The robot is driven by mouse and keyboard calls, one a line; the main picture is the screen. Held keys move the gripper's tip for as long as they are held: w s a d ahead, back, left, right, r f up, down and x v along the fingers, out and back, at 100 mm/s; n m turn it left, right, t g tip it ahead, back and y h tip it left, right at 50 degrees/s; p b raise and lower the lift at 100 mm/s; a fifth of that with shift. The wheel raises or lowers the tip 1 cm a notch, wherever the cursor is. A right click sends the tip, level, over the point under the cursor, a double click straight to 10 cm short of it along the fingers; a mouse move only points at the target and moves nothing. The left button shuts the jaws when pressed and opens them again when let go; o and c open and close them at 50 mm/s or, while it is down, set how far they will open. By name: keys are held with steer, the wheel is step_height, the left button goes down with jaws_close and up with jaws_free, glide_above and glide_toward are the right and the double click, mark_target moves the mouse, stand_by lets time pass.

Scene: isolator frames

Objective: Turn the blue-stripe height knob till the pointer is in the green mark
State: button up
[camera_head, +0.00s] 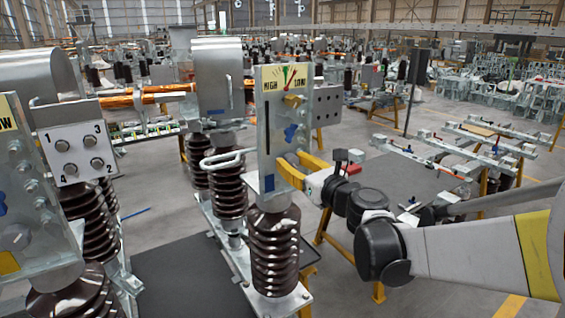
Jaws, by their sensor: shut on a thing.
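A metal plate (266,135) stands upright on a brown ribbed insulator (275,250). At its top is a HIGH/LOW gauge (287,78) with red, green and yellow marks. The pointer is too small for me to tell exactly which mark it lies in. My gripper (286,167) comes from the right, its yellow fingers at the lower part of the plate. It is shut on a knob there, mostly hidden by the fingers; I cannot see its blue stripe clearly. A blue piece (290,133) and a yellow piece (292,100) sit above it on the plate.
A box with several numbered buttons (80,153) and another insulator stand at the left. A metal handle (222,158) projects left of the plate. A grey platform (405,190) lies behind my arm. Metal frames on yellow stands (470,150) fill the right background.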

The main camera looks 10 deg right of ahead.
steer(key=shift+n, duration=0.4)
steer(key=n+b, duration=0.1)
steer(key=n, duration=0.2)
steer(key=shift+a+n, duration=0.1)
steer(key=shift+n, duration=0.3)
steer(key=n, duration=0.4)
steer(key=shift+n, duration=0.3)
steer(key=n+b, duration=0.1)
steer(key=n, duration=0.4)
steer(key=shift+a+f, duration=0.1)
steer(key=shift+f, duration=0.05)
steer(key=shift+n+b, duration=0.3)
steer(key=shift+n, duration=2)
steer(key=o, duration=1.2)
